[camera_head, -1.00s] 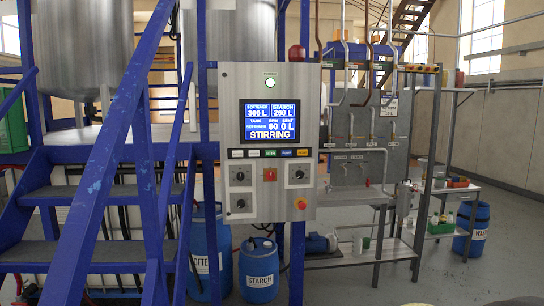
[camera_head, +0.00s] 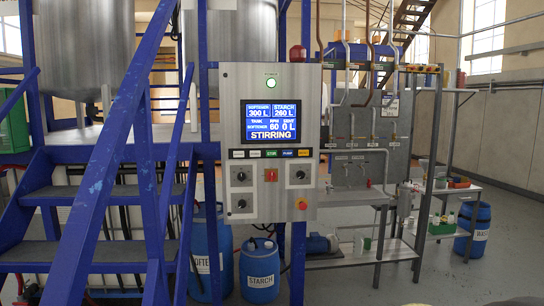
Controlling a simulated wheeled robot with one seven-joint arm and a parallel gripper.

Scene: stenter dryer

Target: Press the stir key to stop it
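The grey control panel (camera_head: 245,90) stands upright in the middle of the view. Its lit blue screen (camera_head: 270,122) reads softener 300 L, starch 260 L, tank softener, 60 rpm, sent 0 L and STIRRING. Below the screen is a row of small coloured keys. The green key (camera_head: 270,154) in the middle of the row seems to be the stir key, but its lettering is too small to read surely. A blue key (camera_head: 287,154) is just right of it. Nothing covers the keys. My gripper is not in view.
Below the keys are black knobs, a red switch (camera_head: 271,175) and a red-and-yellow button (camera_head: 301,204). Blue stairs (camera_head: 100,190) stand at the left. A starch barrel (camera_head: 260,272) stands under the panel. A pipe rack and shelf (camera_head: 350,255) stand right; floor at the lower right is clear.

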